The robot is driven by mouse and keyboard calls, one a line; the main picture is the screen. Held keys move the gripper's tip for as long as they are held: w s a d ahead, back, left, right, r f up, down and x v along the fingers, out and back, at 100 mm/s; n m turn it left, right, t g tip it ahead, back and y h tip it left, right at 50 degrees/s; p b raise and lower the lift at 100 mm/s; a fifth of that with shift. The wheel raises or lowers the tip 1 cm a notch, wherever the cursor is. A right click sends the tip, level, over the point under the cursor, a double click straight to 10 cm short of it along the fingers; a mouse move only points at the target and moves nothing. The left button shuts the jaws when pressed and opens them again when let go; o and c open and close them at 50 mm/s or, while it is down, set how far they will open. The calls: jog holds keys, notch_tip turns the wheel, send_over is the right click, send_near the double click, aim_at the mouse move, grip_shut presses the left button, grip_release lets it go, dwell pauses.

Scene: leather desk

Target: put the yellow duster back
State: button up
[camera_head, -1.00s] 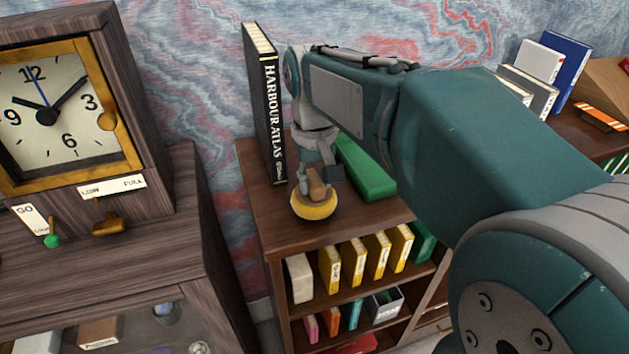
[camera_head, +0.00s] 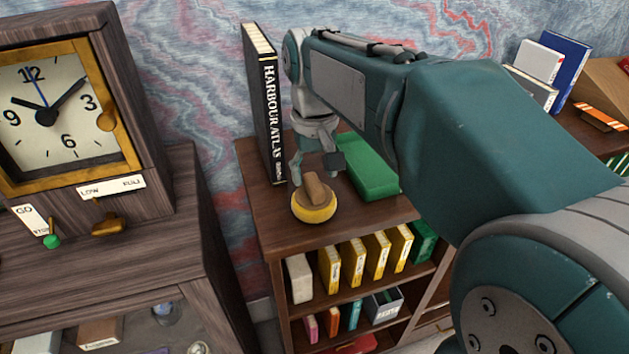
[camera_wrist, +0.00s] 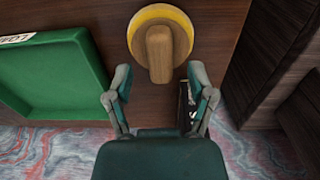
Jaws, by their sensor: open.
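The yellow duster (camera_head: 315,207) is a round yellow pad with a wooden handle, standing on top of the low bookshelf (camera_head: 262,226) near its front edge. It also shows at the top middle of the wrist view (camera_wrist: 160,42). My gripper (camera_head: 316,172) is open and empty. It is just behind and above the duster in the head view. In the wrist view its two fingers (camera_wrist: 158,88) are spread either side of the handle's near end, apart from it. A green tray (camera_wrist: 92,72) lies beside the duster; in the head view (camera_head: 366,168) my arm partly hides it.
A tall black book, Harbour Atlas (camera_head: 268,110), stands upright left of my gripper. A wooden clock cabinet (camera_head: 150,190) is further left, across a gap. Books (camera_head: 565,65) stand at the far right.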

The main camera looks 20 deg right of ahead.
aim_at(315, 185)
notch_tip(315, 185, up, 9)
jog(key=s+f+t, duration=0.5)
jog(key=s+f, duration=0.8)
jog(key=f, duration=0.1)
jog(key=shift+s+f+t, duration=0.15)
jog(key=shift+s+t, duration=0.15)
jog(key=shift+s, duration=0.1)
jog(key=shift+c, duration=1)
jog(key=shift+s, duration=0.15)
